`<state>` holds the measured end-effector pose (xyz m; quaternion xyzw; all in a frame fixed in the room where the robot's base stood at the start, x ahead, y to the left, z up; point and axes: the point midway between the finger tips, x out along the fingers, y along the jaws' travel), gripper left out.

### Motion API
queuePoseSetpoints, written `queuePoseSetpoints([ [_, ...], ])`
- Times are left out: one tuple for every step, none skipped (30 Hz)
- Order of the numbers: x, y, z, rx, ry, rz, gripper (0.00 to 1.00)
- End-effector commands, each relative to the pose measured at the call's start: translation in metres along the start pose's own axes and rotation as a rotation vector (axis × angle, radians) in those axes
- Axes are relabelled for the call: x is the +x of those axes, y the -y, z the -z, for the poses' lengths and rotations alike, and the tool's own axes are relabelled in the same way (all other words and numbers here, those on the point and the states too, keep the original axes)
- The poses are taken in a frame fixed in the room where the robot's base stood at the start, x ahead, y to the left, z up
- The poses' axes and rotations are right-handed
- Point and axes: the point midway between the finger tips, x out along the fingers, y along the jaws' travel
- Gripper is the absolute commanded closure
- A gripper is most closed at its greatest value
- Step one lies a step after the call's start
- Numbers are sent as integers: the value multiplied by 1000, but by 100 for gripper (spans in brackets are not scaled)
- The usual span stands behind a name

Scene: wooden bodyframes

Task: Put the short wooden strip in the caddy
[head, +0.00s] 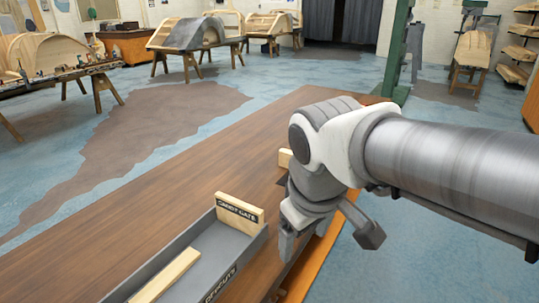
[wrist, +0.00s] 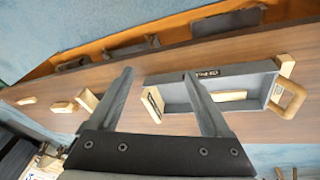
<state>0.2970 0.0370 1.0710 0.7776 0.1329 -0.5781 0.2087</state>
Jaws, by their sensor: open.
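The grey caddy (head: 190,240) stands on the brown table at the lower left of the head view. Several pale wooden pieces lie outside the caddy at the left of the wrist view, including one block (wrist: 88,100) near the left finger. I cannot tell which is the short strip. My gripper (head: 328,238) is open and empty, right of the caddy; its fingers also show in the wrist view (wrist: 158,72).
An orange ledge (wrist: 110,45) with dark items runs along the table's edge. Trestle benches (head: 195,45) stand far back.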

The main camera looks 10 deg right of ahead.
Motion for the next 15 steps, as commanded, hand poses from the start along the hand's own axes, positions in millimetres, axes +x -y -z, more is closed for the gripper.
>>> queuePoseSetpoints([
  [-4, -5, -13, 91, -35, -2, 19],
  [-6, -6, -20, 141, -53, -2, 19],
  [-8, -8, -27, 202, -78, -3, 19],
  [-9, -8, -32, 244, -93, -4, 19],
  [-10, -9, -37, 286, -109, -4, 19],
  [-11, -10, -43, 334, -129, -7, 19],
  [-12, -10, -46, 368, -142, -7, 19],
  [-12, -10, -50, 396, -153, -9, 19],
  [-12, -10, -53, 429, -166, -11, 19],
  [-12, -10, -55, 449, -175, -11, 19],
  [-13, -10, -57, 466, -182, -12, 19],
  [-13, -10, -58, 482, -189, -13, 19],
  [-13, -10, -59, 491, -193, -14, 19],
  [-13, -10, -60, 498, -194, -14, 19],
  [-12, -10, -61, 504, -196, -14, 19],
])
